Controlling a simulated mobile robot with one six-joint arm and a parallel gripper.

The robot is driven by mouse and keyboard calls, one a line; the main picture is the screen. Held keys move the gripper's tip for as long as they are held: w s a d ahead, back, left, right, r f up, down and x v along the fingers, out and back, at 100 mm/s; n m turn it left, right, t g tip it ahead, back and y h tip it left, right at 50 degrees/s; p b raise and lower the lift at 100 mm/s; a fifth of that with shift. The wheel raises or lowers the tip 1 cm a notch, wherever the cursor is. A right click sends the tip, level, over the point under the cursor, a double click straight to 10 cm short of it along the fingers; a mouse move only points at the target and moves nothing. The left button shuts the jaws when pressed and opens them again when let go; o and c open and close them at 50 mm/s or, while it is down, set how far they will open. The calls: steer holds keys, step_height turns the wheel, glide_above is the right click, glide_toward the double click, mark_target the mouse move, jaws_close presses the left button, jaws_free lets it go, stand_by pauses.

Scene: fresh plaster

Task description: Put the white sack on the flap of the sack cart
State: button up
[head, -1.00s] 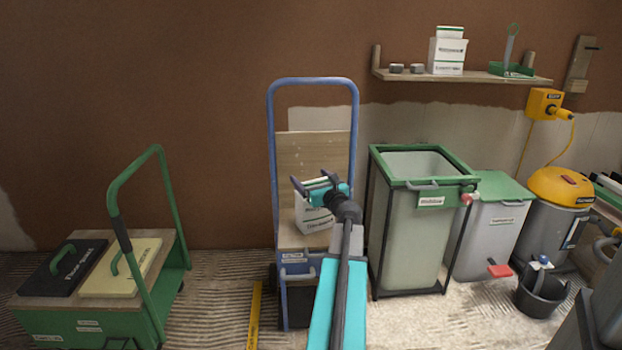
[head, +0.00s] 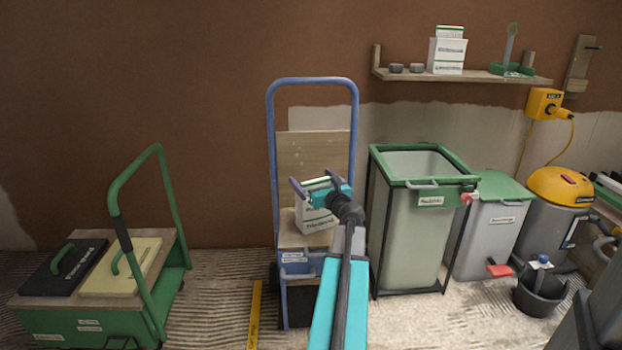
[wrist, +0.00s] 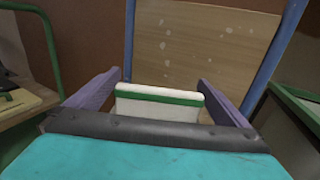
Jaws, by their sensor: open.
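The white sack (head: 314,217) with a green stripe and dark print stands upright on the wooden flap (head: 291,240) of the blue sack cart (head: 271,150). My gripper (head: 316,187) is at the top of the sack, its purple fingers apart on either side of it. In the wrist view the sack's top (wrist: 160,100) shows between the open fingers (wrist: 165,95), with a gap visible on each side. The sack's lower right side is partly hidden by my arm in the head view.
A green trolley (head: 100,318) with floats stands at the left. A green-rimmed bin (head: 415,225) stands close to the right of the cart. A wall shelf (head: 460,79) is above right. A yellow level (head: 255,315) is on the floor in front.

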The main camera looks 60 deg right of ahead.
steer(key=p+v, duration=0.2)
steer(key=v, duration=0.8)
steer(key=shift+s+a, duration=0.2)
steer(key=shift+s, duration=0.15)
steer(key=shift+s, duration=0.1)
stand_by(0.6)
